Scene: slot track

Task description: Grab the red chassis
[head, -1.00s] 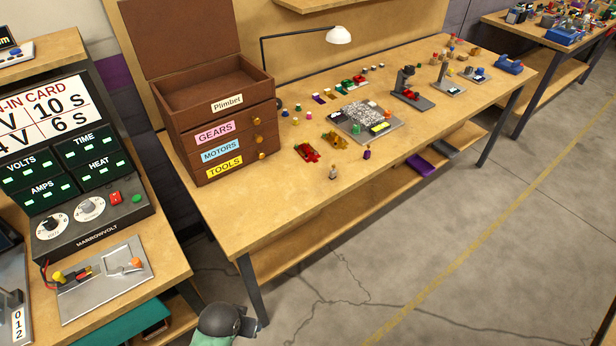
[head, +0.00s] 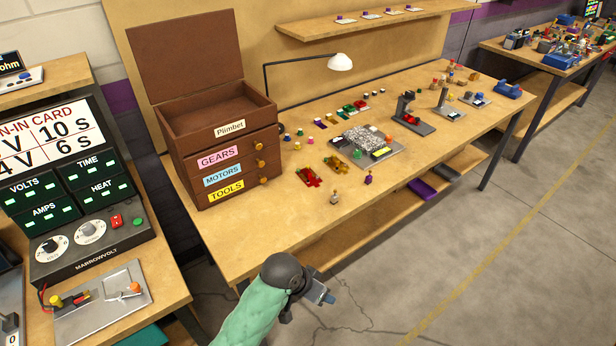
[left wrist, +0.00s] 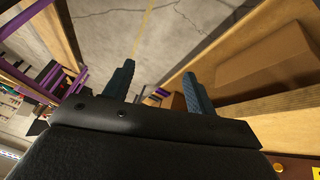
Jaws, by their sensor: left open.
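The red chassis (head: 309,176) lies on the wooden workbench (head: 262,231), right of the drawer cabinet, with a yellow-brown chassis (head: 336,164) just beside it. Another red piece (head: 360,105) lies farther back on the bench. My left gripper (head: 326,297) is in front of the bench's near edge, well short of the red chassis and apart from it. In the left wrist view its two fingers (left wrist: 157,90) are spread with nothing between them. The red chassis cannot be made out in the left wrist view. My right gripper is not in view.
A wooden cabinet (head: 219,135) with labelled drawers and an open lid stands left of the chassis. A small figure (head: 334,197) and a purple one (head: 368,178) stand near the front edge. A grey board (head: 385,152) lies behind. A desk lamp (head: 340,62) stands at the back.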

